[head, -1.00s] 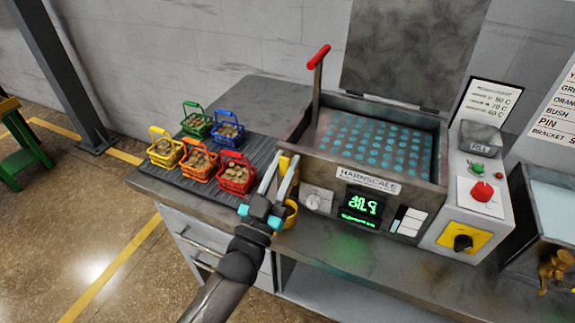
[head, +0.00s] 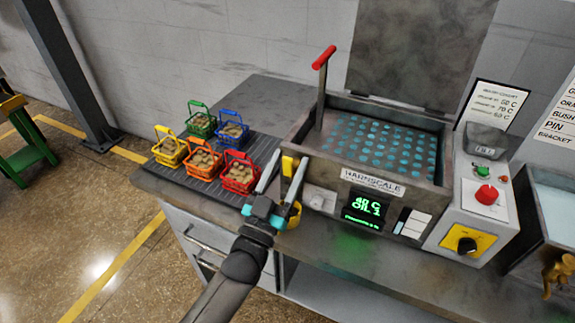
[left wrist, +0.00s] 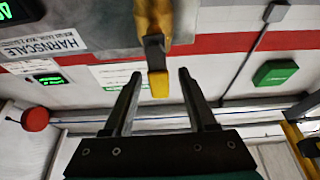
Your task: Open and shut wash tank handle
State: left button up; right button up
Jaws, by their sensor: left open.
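The wash tank (head: 300,128) is a grey metal box with an open top and blue dotted liquid inside. A lever handle with a red grip (head: 323,57) stands upright at its left side. A grey lid panel (head: 408,45) stands raised behind it. My left gripper (head: 293,160) is open and empty at the tank's front left corner, well below the red grip. A yellow piece (head: 288,167) lies between or just beyond its fingertips. In the left wrist view this yellow piece (left wrist: 158,85) hangs between the open fingers, with gaps on both sides. My right gripper is not in view.
Several coloured baskets (head: 240,173) of parts stand on a dark ribbed mat left of the tank. A control box (head: 478,205) with red and green buttons and a black knob is at the tank's right. A second tank (head: 540,235) is at the right edge. Air above the baskets is clear.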

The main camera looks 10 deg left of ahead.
pick_arm(q)
jog(key=b+v, duration=0.1)
jog(key=v, duration=1.4)
jog(key=shift+s, duration=0.15)
jog(key=s+a+f+g+y+b, duration=0.15)
jog(key=f+g, duration=0.35)
jog(key=f, duration=1)
jog(key=s+a+f+g+y+b, duration=0.1)
jog(key=s+a+f+g+y, duration=0.2)
jog(key=f, duration=1.1)
jog(key=s+a+f+g+y+b, duration=0.1)
jog(key=s+a+f+g, duration=0.1)
jog(key=s+f+g, duration=0.4)
jog(key=s+a+f+n+g+y+b, duration=0.1)
jog(key=s+f+g, duration=0.5)
jog(key=s+f, duration=0.9)
jog(key=s+a, duration=0.1)
jog(key=s, duration=0.4)
jog(key=shift+a, duration=0.2)
